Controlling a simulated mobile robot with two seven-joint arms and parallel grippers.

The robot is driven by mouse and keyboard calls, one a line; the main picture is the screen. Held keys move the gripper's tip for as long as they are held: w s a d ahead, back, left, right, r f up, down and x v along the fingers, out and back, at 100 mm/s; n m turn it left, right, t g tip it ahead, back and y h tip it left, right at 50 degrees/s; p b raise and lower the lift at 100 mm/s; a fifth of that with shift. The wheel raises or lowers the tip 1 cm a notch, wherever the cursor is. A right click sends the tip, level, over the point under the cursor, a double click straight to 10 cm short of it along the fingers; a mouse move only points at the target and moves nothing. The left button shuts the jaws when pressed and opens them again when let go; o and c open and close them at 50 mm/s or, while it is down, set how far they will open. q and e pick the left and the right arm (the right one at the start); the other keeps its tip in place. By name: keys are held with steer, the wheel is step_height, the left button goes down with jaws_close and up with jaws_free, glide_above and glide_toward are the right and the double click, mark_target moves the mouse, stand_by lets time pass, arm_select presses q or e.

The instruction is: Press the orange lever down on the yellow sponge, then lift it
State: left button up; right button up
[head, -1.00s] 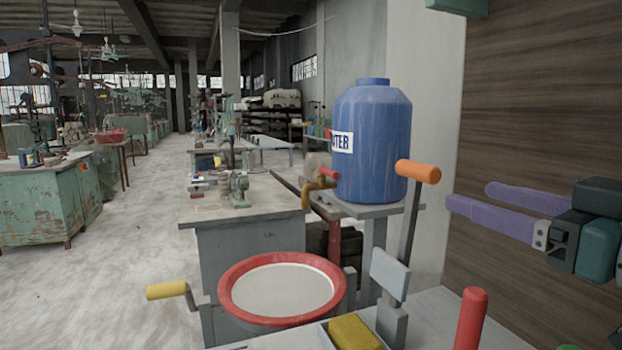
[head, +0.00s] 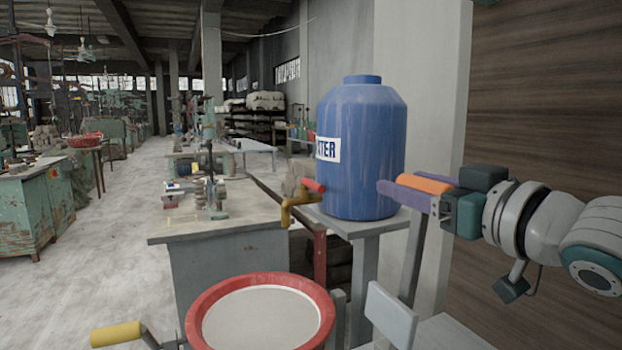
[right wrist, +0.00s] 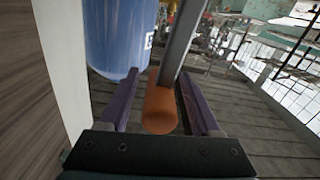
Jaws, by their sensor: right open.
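The orange lever handle (head: 425,183) is at the top of its grey arm (head: 412,260), which stands nearly upright. A pale plate (head: 391,314) is fixed low on the arm. My right gripper (head: 400,191) is at the handle. In the right wrist view the orange handle (right wrist: 160,112) lies between the two purple fingers of this gripper (right wrist: 157,80), which are open, with a gap visible on its left side. The yellow sponge is out of view now, below the picture's edge. My left gripper is not in view.
A blue water barrel (head: 361,150) with a tap stands on a stand (head: 362,222) close to the left of the lever. A red-rimmed basin (head: 206,295) with a yellow crank handle (head: 115,335) is at the lower left. A wood-panelled wall (head: 560,90) is at the right.

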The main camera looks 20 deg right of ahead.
steer(key=shift+w+a, duration=0.1)
steer(key=shift+w, duration=0.75)
jaws_close()
stand_by(0.9)
